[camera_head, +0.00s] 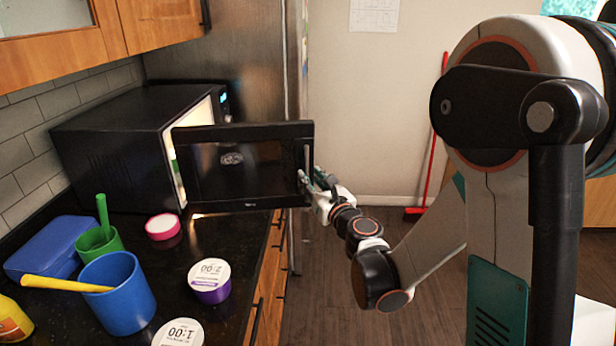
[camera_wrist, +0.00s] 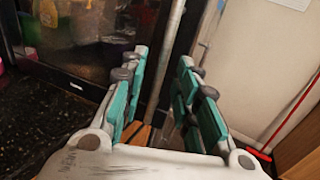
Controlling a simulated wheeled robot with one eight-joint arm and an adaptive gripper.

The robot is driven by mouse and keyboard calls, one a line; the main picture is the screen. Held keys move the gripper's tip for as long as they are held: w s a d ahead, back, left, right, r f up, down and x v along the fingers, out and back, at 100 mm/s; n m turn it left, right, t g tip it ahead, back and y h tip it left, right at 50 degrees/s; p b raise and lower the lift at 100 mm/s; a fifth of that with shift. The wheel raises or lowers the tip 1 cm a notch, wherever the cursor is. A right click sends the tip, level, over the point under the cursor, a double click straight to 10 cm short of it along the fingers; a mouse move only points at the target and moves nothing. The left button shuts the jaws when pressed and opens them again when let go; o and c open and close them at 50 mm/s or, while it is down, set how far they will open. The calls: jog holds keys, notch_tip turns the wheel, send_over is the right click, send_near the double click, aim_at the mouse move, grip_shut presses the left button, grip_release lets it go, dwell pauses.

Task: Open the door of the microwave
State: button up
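The black microwave (camera_head: 125,140) stands on the counter at the left, its lit inside partly showing. Its door (camera_head: 240,165) is swung well out from the body, with a dark window. A slim upright handle (camera_head: 306,160) is at the door's free right edge. My gripper (camera_head: 308,180) is at that edge, close to the handle. In the wrist view, the teal fingers of my gripper (camera_wrist: 163,57) are apart, and the door (camera_wrist: 85,35) fills the upper left. A grey upright bar runs between the fingers; whether they touch it is unclear.
A steel fridge (camera_head: 235,60) is behind the door. Open floor (camera_head: 340,270) lies right of the counter.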

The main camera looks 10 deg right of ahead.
jog(key=v, duration=0.8)
jog(key=shift+s, duration=0.4)
jog(key=s+d+r+m+g+h, duration=0.1)
jog(key=s+d+r+m+h, duration=0.3)
jog(key=m, duration=0.7)
jog(key=s+d+r+m+g+h, duration=0.1)
jog(key=s+d+r+m+h, duration=0.25)
jog(key=m, duration=0.75)
jog(key=s+a+f+m+g+y, duration=0.2)
jog(key=s+a+f+m+g, duration=0.1)
jog(key=s+m, duration=0.5)
jog(key=s+a+f+m+g+y, duration=0.1)
jog(key=s+a+f+m+g, duration=0.2)
jog(key=s+f+m+g, duration=0.2)
jog(key=s+m, duration=0.3)
jog(key=s, duration=0.1)
jog(key=shift+s+f+g+y, duration=0.25)
jog(key=shift+f+g+y, duration=0.05)
jog(key=shift+f+y, duration=0.1)
